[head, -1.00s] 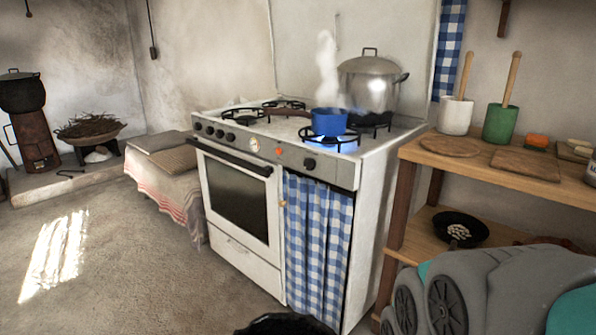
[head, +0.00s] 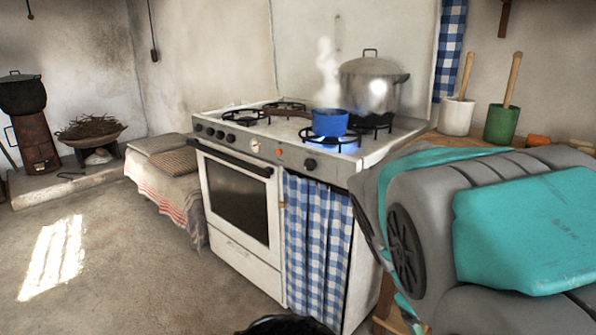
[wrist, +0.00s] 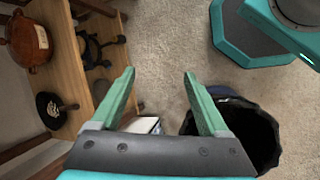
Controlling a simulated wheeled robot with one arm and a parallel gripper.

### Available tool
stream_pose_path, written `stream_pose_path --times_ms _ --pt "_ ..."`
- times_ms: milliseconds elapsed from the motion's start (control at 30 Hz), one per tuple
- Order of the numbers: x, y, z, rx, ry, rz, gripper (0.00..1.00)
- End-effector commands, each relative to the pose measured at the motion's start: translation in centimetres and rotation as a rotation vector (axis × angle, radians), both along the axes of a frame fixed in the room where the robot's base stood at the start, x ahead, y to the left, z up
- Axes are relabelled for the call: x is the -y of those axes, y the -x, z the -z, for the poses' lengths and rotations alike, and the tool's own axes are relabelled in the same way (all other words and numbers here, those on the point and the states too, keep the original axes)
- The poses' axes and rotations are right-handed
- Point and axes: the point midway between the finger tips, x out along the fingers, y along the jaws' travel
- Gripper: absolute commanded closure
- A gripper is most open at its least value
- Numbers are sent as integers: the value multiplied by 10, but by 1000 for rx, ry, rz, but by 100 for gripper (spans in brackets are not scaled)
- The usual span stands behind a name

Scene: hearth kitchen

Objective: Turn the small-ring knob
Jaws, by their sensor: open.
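The white stove (head: 232,262) stands in the middle of the head view. Several black knobs (head: 214,132) sit at the left of its front panel, and one separate black knob (head: 310,164) sits at the right. I cannot tell from markings which is the small-ring knob. A blue pan (head: 329,122) steams on a front ring over a blue flame (head: 346,147). My gripper (wrist: 160,74) shows only in the wrist view. Its green fingers are apart with nothing between them, above floor and shelf. No knob is visible in the wrist view.
A steel pot (head: 372,84) stands at the stove's back right. The wooden shelf (wrist: 72,52) stands right of the stove, largely behind my arm in the head view. A black bin-like thing (wrist: 262,135) stands on the floor.

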Motion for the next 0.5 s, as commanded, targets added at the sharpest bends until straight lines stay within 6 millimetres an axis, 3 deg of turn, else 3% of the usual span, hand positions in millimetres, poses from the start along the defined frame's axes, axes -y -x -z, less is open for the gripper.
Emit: stream_pose_path --times_ms 33,267,367,500 --pt "8 -23 -6 -13 54 -61 22" --pt "28 -126 -44 -113 321 -363 22" --pt "24 -173 -59 -168 436 -494 22" --pt "4 -238 -77 -253 602 -674 22"
